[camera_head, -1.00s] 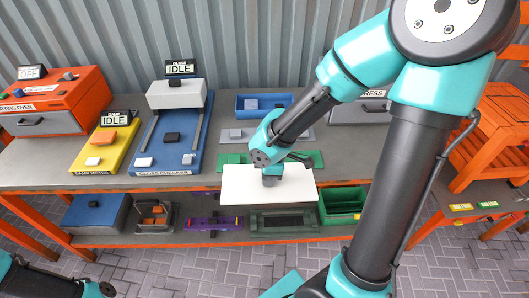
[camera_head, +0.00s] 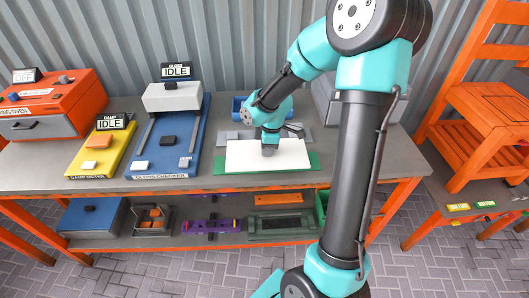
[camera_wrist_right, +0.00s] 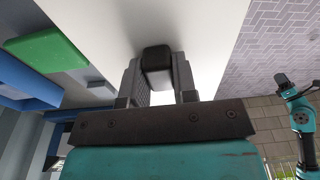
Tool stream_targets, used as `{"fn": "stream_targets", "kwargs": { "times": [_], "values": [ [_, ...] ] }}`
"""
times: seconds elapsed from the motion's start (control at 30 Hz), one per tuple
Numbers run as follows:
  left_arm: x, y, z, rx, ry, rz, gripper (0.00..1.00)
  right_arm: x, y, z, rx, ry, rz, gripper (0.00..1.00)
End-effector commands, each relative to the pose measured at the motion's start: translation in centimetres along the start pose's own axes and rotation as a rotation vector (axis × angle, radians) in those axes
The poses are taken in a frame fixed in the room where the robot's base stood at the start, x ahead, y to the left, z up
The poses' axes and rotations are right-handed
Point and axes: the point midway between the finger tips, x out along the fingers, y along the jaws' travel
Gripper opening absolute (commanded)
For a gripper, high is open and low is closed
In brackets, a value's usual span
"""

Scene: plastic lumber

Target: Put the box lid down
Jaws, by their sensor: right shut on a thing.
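The box lid is a flat white panel (camera_head: 292,154) over the green base (camera_head: 223,168) near the front of the grey bench. It covers most of the base, and I cannot tell whether they touch. My right gripper (camera_head: 269,150) is above the lid and shut on its dark knob. In the right wrist view the white lid (camera_wrist_right: 95,22) lies beyond the fingers, and the knob (camera_wrist_right: 157,60) sits between them. A teal arm, probably my left, shows at the right edge of that view; its gripper (camera_wrist_right: 281,79) is too small to read.
A blue gloss checker (camera_head: 174,135), yellow damp meter (camera_head: 105,145) and orange drying oven (camera_head: 60,100) stand left of the lid. A blue tray (camera_head: 240,103) is behind it. The lower shelf holds a blue box (camera_head: 92,217) and a purple part (camera_head: 210,226).

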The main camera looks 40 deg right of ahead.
Motion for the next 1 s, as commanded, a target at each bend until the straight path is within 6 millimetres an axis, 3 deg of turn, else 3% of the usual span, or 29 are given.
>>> {"fn": "stream_targets", "kwargs": {
  "times": [0.47, 0.7, 1.0],
  "values": [
    [0.0, 0.0, 0.0, 0.000, 0.000, 0.000, 0.43, 0.1, 1.1, 0.3, 0.002, 0.000, 0.002, 0.00],
    [0.0, 0.0, 0.0, 0.000, 0.000, 0.000, 0.43, 3.0, 1.2, 1.4, 0.014, 0.000, -0.001, 0.00],
    [0.0, 0.0, 0.0, 0.000, 0.000, 0.000, 0.43, 3.4, 1.2, 1.5, 0.014, 0.002, 0.003, 0.00]
  ]
}}
